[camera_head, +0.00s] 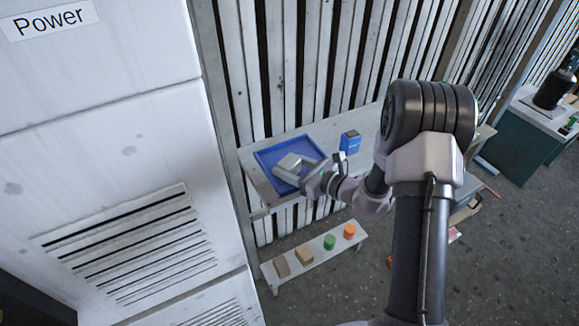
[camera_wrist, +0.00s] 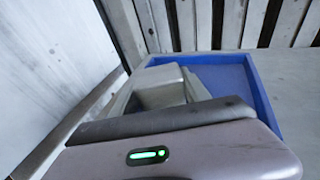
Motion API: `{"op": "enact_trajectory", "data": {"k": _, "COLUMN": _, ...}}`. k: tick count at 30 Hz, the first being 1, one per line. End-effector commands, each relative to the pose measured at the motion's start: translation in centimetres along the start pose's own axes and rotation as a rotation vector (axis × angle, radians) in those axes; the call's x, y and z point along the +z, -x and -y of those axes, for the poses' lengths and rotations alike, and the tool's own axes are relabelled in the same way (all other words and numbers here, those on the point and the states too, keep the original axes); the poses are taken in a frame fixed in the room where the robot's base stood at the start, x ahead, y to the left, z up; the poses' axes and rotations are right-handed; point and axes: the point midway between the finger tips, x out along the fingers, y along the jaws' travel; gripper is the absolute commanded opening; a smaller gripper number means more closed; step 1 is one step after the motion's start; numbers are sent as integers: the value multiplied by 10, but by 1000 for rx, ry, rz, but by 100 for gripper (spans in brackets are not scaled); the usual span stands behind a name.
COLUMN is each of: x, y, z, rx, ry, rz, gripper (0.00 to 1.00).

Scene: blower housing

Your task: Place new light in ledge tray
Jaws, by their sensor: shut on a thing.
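A blue tray (camera_head: 269,157) lies on the wooden ledge at the back wall. It also shows in the wrist view (camera_wrist: 232,78). A pale grey, blocky thing, seemingly the new light (camera_head: 290,161), is at my gripper, over or in the tray. In the wrist view the light (camera_wrist: 160,92) shows just beyond my gripper's body, overlapping the tray's left part. My gripper (camera_head: 296,174) reaches in from the right and is shut on it. My fingertips are mostly hidden in the wrist view. I cannot tell whether the light touches the tray floor.
A blue box (camera_head: 349,142) stands on the ledge right of the tray. A low shelf (camera_head: 317,255) below holds several small blocks and cylinders. A tall white cabinet (camera_head: 120,150) marked Power stands close on the left. The slatted wall (camera_head: 290,70) is behind the ledge.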

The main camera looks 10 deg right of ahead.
Motion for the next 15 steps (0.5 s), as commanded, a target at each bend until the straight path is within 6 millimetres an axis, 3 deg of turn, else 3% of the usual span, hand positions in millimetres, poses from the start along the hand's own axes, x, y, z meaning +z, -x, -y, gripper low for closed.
{"op": "enact_trajectory", "data": {"k": 1, "x": -3, "y": -1, "z": 0, "rx": 0, "ry": 0, "rz": 0, "gripper": 4}}
{"op": "enact_trajectory", "data": {"k": 2, "x": -2, "y": 0, "z": 0, "rx": 0, "ry": 0, "rz": 0, "gripper": 60}}
{"op": "enact_trajectory", "data": {"k": 12, "x": 2, "y": 1, "z": 0, "rx": 0, "ry": 0, "rz": 0, "gripper": 63}}
{"op": "enact_trajectory", "data": {"k": 15, "x": 4, "y": 17, "z": 2, "rx": -3, "ry": -2, "rz": -1, "gripper": 63}}
